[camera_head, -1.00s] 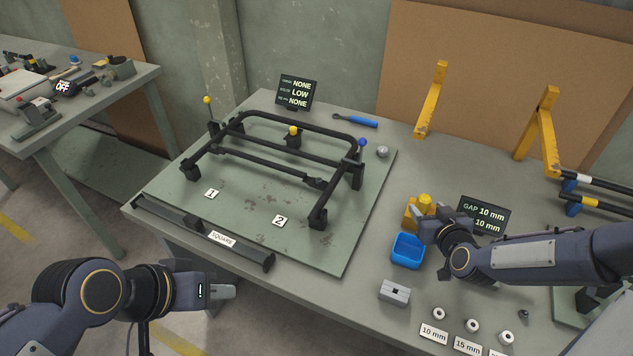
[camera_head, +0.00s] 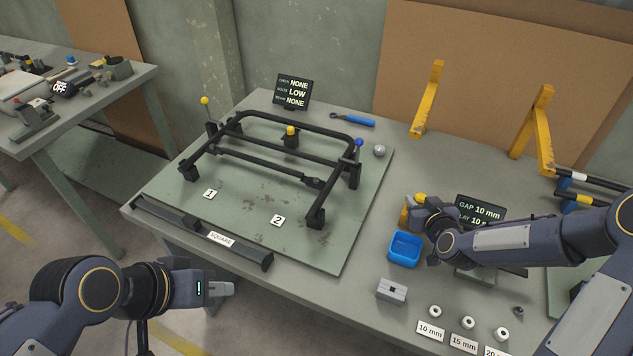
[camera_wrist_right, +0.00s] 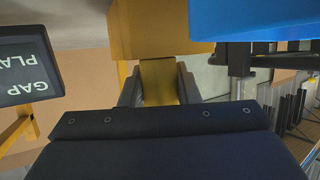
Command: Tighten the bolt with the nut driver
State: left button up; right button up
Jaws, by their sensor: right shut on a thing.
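My right gripper (camera_head: 418,210) is at a yellow block-like holder with a rounded yellow top (camera_head: 420,197), just behind the blue tray. In the right wrist view its fingers (camera_wrist_right: 160,88) are shut on a yellow piece (camera_wrist_right: 158,80), with a larger yellow block (camera_wrist_right: 160,35) beyond it. I cannot tell whether this piece is the nut driver. The black tube frame (camera_head: 270,150) stands on the green plate (camera_head: 260,225); no bolt can be made out on it. My left gripper (camera_head: 222,289) is in front of the table, away from everything; its finger gap is not clear.
The blue tray (camera_head: 404,250) and a grey slotted block (camera_head: 391,291) lie near my right arm. Several small rings stand behind size labels (camera_head: 430,330). A blue-handled wrench (camera_head: 355,120) lies at the back.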

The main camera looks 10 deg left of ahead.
jog(key=shift+c, duration=0.7)
jog(key=shift+r, duration=0.15)
jog(key=shift+r+p, duration=1.2)
jog(key=shift+r, duration=1.25)
